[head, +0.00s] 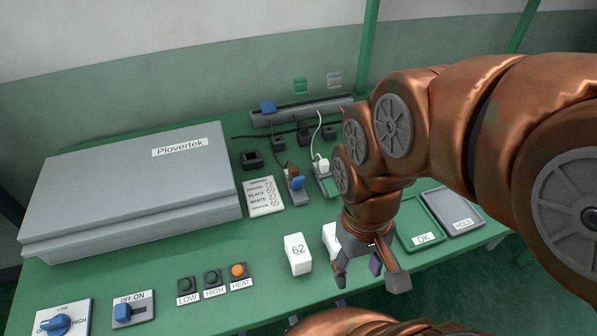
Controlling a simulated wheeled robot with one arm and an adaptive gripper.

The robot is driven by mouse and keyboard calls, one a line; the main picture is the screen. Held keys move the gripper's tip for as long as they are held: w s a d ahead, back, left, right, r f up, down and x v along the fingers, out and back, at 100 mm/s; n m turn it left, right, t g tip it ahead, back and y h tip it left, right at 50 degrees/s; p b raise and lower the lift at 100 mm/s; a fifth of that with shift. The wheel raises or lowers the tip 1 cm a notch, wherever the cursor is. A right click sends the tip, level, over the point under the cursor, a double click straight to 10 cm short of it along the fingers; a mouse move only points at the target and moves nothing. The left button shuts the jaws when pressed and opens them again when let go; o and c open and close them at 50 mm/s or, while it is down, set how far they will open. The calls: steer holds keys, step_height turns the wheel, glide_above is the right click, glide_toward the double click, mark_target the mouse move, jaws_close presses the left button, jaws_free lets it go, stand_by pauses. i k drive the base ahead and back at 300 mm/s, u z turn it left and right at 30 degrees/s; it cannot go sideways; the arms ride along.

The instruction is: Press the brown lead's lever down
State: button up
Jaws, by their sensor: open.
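A white box (331,240) is partly hidden behind the gripper. A small purple piece shows between the fingers, and I cannot tell what it belongs to.
A white lead (319,135) ends at a green-edged block (327,182) just right of the brown one. A printed card (264,196) lies to the left. A white box marked 62 (298,254) stands in front. OK (421,240) and HOLD (462,223) trays lie right.

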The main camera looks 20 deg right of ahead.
mark_target(297, 183)
steer(key=k, duration=1)
steer(key=u, duration=1.4)
steer(key=i, duration=0.95)
steer(key=z, duration=1.25)
